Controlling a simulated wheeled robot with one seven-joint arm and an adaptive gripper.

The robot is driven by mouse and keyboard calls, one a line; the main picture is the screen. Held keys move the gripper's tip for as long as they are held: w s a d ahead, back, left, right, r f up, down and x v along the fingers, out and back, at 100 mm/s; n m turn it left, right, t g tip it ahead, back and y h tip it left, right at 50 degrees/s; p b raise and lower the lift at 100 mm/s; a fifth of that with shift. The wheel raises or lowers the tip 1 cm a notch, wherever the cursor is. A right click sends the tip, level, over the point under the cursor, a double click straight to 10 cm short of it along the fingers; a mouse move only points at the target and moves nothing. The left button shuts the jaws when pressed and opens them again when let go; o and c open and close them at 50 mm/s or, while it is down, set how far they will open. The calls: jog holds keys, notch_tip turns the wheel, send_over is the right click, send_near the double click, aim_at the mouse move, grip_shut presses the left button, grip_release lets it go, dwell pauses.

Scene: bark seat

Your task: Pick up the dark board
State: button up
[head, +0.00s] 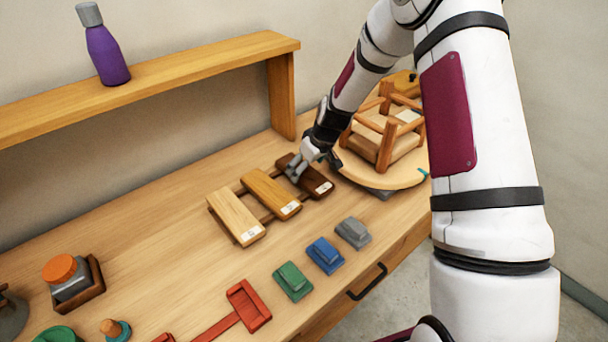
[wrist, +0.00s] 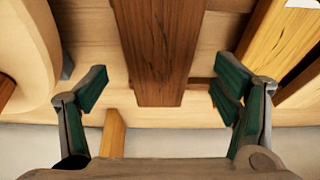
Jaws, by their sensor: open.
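The dark board (head: 314,183) lies at the right end of a row of three boards on a low wooden rack. Its near end carries a small white label. My gripper (head: 299,168) is over its far part and hides some of it. In the wrist view the dark board (wrist: 162,45) runs down the middle between the open green-padded fingers of my gripper (wrist: 160,90). A gap shows on each side, and no finger touches it in that view. I cannot tell the exact height of the fingertips above it.
A honey-coloured board (head: 270,193) and a pale board (head: 235,214) lie to the left on the rack. A round turntable (head: 350,170) bearing a small upturned stool (head: 385,150) is close on the right. Grey, blue and green blocks (head: 293,281) sit nearer the front edge. A shelf (head: 170,72) stands behind.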

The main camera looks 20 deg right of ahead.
jog(key=shift+x, duration=1.3)
jog(key=shift+c, duration=0.6)
jog(key=c, duration=1.3)
jog(key=shift+o, duration=0.2)
jog(key=shift+r, duration=0.15)
